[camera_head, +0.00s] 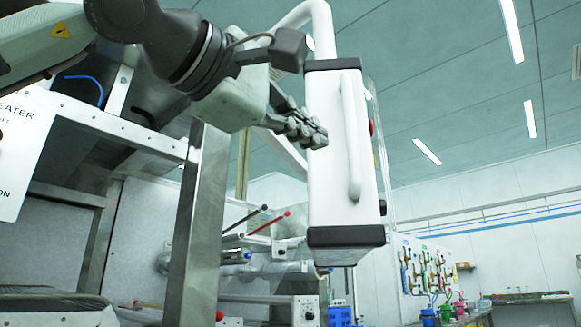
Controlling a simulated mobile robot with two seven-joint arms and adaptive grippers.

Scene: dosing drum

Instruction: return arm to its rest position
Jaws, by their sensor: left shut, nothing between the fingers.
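My left gripper (318,138) is high in the middle of the head camera view, with its arm coming in from the upper left. Its fingers are shut with nothing between them. They overlap the left edge of a white box-shaped unit (330,190) with black end caps and a long white handle (352,135). I cannot tell whether the fingers touch the unit. Part of the unit's left side is hidden behind the gripper. My right gripper is out of view.
A metal machine frame with a steel post (197,225) fills the left, below my arm. A red-tipped lever (270,223) and a black-tipped lever (246,218) sit behind the post. Coloured valves (425,270) hang on the far wall. The upper right is open space.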

